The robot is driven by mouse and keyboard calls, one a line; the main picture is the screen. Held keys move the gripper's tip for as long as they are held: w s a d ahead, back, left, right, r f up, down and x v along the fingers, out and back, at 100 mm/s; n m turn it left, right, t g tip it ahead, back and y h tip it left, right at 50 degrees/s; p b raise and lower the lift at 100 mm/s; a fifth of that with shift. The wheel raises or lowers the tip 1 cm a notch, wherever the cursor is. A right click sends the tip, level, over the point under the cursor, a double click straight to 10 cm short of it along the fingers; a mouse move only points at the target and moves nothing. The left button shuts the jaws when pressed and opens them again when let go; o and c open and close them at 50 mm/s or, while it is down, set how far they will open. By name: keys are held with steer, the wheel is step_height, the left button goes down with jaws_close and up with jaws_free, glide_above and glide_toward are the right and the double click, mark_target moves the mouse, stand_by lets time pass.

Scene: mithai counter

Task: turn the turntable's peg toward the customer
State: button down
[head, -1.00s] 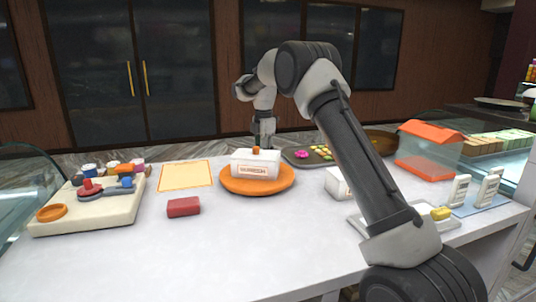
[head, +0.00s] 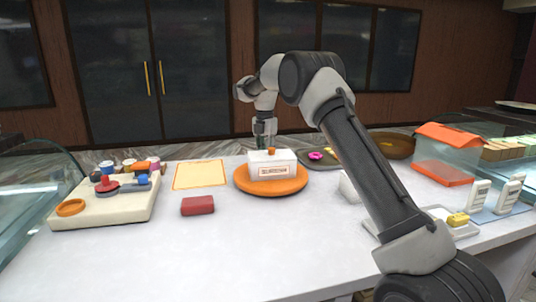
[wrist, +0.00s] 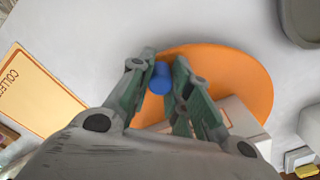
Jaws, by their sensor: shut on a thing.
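The orange turntable (head: 270,188) sits on the white counter and carries a white box with a printed label (head: 272,165). In the wrist view the turntable (wrist: 225,72) lies under my gripper (wrist: 160,72). The blue peg (wrist: 160,79) stands at the turntable's rim, between my two fingertips, and my gripper is shut on it. In the head view my gripper (head: 264,142) reaches down behind the box. The peg and fingertips are hidden there by the box.
A dark tray (head: 345,157) and an orange-roofed case (head: 445,160) stand right.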

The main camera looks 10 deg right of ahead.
steer(key=shift+a+n, duration=0.3)
steer(key=shift+a, duration=0.05)
stand_by(0.4)
steer(key=c, duration=1.3)
jaws_free()
steer(key=shift+r, duration=0.15)
step_height(320, 180, up, 12)
